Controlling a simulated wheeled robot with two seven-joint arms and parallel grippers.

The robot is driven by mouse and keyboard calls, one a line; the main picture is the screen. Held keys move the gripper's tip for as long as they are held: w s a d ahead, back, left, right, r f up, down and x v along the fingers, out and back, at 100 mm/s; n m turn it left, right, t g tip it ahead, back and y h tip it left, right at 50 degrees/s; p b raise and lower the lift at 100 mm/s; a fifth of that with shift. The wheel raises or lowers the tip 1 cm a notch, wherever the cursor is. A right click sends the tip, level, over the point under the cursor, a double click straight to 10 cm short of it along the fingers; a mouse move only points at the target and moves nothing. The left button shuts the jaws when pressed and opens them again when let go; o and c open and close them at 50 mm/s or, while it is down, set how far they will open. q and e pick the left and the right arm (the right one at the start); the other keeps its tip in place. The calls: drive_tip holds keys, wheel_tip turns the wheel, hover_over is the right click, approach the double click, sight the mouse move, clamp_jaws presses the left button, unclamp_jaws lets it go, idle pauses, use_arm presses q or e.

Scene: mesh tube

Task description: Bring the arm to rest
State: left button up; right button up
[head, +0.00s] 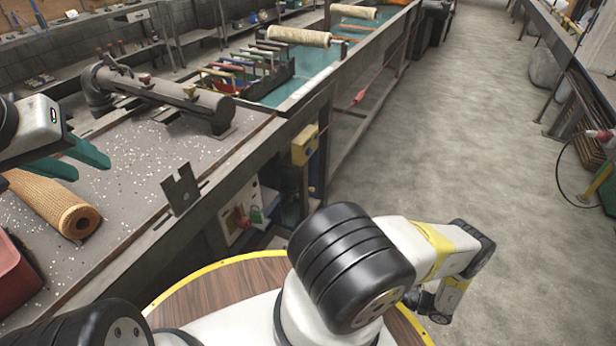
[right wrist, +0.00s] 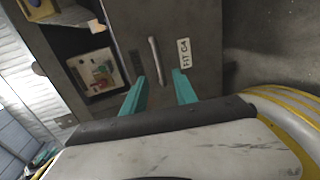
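A tan mesh tube (head: 52,204) lies on the speckled grey workbench (head: 130,180) at the left of the head view. My left gripper (head: 92,171) is just above and behind the tube, its two teal fingers apart with nothing seen between them. It is not shut on the tube. My right arm (head: 400,250) is folded beside my base at the lower right of the head view, where its fingers cannot be made out. In the right wrist view my right gripper (right wrist: 160,82) is open and empty, pointing towards a dark cabinet front with a metal handle (right wrist: 155,60).
A red bin (head: 15,275) stands at the left edge, near the tube. A dark pipe fixture (head: 165,92) and an upright metal plate (head: 181,189) are on the bench. Clear concrete floor (head: 450,140) runs along the right.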

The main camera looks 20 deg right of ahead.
drive_tip(key=w+d+r+n+g+y, duration=0.1)
drive_tip(key=w+d+r+n+g, duration=0.2)
drive_tip(key=w+r+n, duration=0.55)
drive_tip(key=w+d+r+n+g, duration=0.3)
drive_tip(key=w+r+n+g, duration=0.15)
drive_tip(key=r, duration=0.65)
drive_tip(key=w+a+r+n+g+h, duration=0.1)
drive_tip(key=w+a+r+n, duration=0.2)
drive_tip(key=r, duration=0.4)
drive_tip(key=w+a+r+n+g+h, duration=0.1)
drive_tip(key=w+a+r+n, duration=0.2)
drive_tip(key=r, duration=0.4)
drive_tip(key=w+a+r+n+g, duration=0.1)
drive_tip(key=w+a+r+n, duration=0.2)
drive_tip(key=r, duration=0.5)
drive_tip(key=s+a+r+n+h, duration=0.1)
drive_tip(key=a+r+n+h, duration=0.1)
drive_tip(key=a+r+n, duration=0.5)
drive_tip(key=s+a+r+n+h, duration=0.15)
drive_tip(key=a+r+n, duration=0.35)
drive_tip(key=r, duration=0.5)
drive_tip(key=s+a+r+n+t+h, duration=0.3)
drive_tip(key=s+a+r+n+t, duration=0.1)
drive_tip(key=s+a+r+n, duration=0.5)
drive_tip(key=s+a+n, duration=0.2)
drive_tip(key=s+n, duration=0.2)
drive_tip(key=shift+s+a+r, duration=0.15)
drive_tip(key=shift+r, duration=0.15)
